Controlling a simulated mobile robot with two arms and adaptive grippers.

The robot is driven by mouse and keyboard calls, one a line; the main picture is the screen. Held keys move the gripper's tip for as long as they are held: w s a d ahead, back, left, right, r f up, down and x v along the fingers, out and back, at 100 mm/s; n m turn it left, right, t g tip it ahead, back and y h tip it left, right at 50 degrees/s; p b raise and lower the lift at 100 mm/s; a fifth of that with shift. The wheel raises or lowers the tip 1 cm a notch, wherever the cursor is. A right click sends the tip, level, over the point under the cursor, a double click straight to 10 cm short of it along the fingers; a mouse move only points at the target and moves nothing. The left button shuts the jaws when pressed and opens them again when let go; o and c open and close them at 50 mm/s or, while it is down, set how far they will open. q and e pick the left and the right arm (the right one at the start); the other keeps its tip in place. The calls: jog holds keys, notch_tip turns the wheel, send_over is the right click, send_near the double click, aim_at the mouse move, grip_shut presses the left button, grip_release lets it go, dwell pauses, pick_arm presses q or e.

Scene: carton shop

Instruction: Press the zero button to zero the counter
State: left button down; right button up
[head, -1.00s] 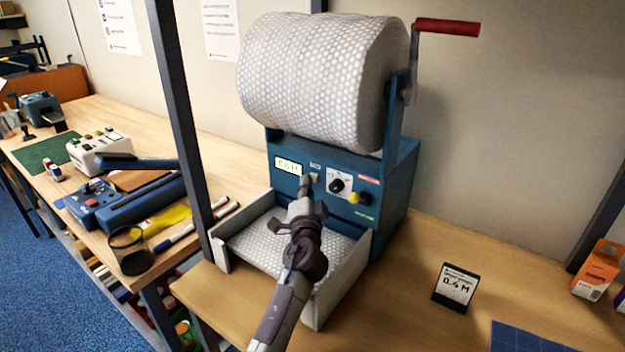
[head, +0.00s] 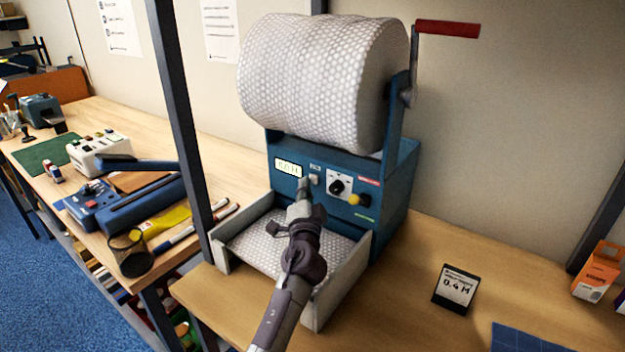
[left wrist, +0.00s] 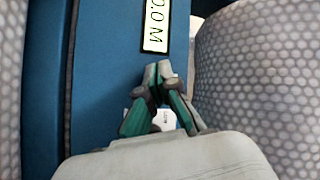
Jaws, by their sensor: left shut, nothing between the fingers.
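The counter display (head: 288,168) on the blue dispenser front reads 0.0 M; it also shows in the left wrist view (left wrist: 155,26). A small pale button (head: 314,179) sits to the right of the display, under a small white label (head: 315,167). My left gripper (head: 304,184) is shut and empty, its tips just left of and below the button in the head view. In the left wrist view the closed fingers (left wrist: 157,78) are close to the panel and partly cover it; I cannot tell exactly how wide the gap to the button is. My right gripper is not in view.
A bubble-wrap roll (head: 315,80) with a red-handled crank (head: 447,28) is above the panel. A black knob (head: 336,186) and yellow button (head: 354,199) are right of the button. The grey tray (head: 345,280) lies below my arm. A 0.4 M card (head: 456,288) stands right.

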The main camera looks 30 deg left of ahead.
pick_arm(q)
jog(key=shift+s, duration=0.35)
jog(key=shift+s+a+p, duration=0.2)
jog(key=shift+s+p, duration=0.4)
jog(key=shift+s, duration=1.9)
